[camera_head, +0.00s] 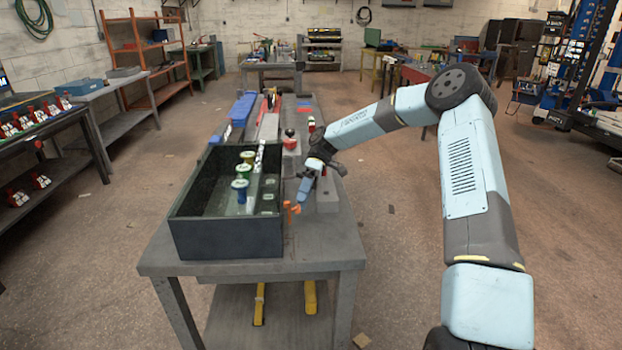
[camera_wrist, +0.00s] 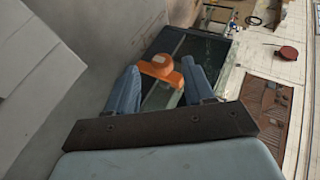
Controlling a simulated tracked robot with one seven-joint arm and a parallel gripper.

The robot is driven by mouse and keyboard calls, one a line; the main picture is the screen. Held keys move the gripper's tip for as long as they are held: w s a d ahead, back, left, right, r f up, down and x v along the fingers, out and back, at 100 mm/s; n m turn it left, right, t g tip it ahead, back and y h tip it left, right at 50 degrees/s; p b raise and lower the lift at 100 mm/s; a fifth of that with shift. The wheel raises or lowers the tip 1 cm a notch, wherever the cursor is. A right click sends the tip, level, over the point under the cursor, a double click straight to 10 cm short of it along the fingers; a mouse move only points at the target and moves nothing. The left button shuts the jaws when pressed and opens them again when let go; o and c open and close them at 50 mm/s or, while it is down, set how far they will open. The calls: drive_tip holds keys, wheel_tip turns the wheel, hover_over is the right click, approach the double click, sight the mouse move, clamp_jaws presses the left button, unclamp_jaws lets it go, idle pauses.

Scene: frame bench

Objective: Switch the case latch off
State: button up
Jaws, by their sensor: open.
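The case (camera_head: 228,237) is a dark open-topped box on the near part of the grey bench. An orange latch (camera_head: 291,210) sits at its right side. In the wrist view the orange latch (camera_wrist: 160,69) shows a rounded knob and a short arm, just beyond and between my fingertips, with the dark case (camera_wrist: 190,45) behind it. My gripper (camera_head: 305,188) is beside the latch, to the right of the case, pointing down. In the wrist view my gripper (camera_wrist: 158,80) has its two blue fingers apart with nothing clearly held. Whether a finger touches the latch cannot be told.
A red-topped piece (camera_head: 290,142) and a blue bin (camera_head: 242,108) are farther back on the bench (camera_head: 325,245).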

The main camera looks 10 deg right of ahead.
drive_tip(key=v, duration=1.2)
drive_tip(key=shift+w, duration=0.1)
drive_tip(key=s+d+r+m+t+h, duration=0.2)
drive_tip(key=s+r+m+t+h, duration=0.45)
drive_tip(key=s+r, duration=1.1)
drive_tip(key=s+d+m+t, duration=0.4)
drive_tip(key=s+d+t, duration=0.1)
drive_tip(key=s, duration=0.7)
drive_tip(key=s+d+m+t, duration=0.4)
drive_tip(key=s+d, duration=0.2)
drive_tip(key=s, duration=0.6)
drive_tip(key=shift+s+r+m+t+y, duration=0.3)
drive_tip(key=shift+s+m+t+y, duration=0.05)
drive_tip(key=shift+s+y, duration=0.1)
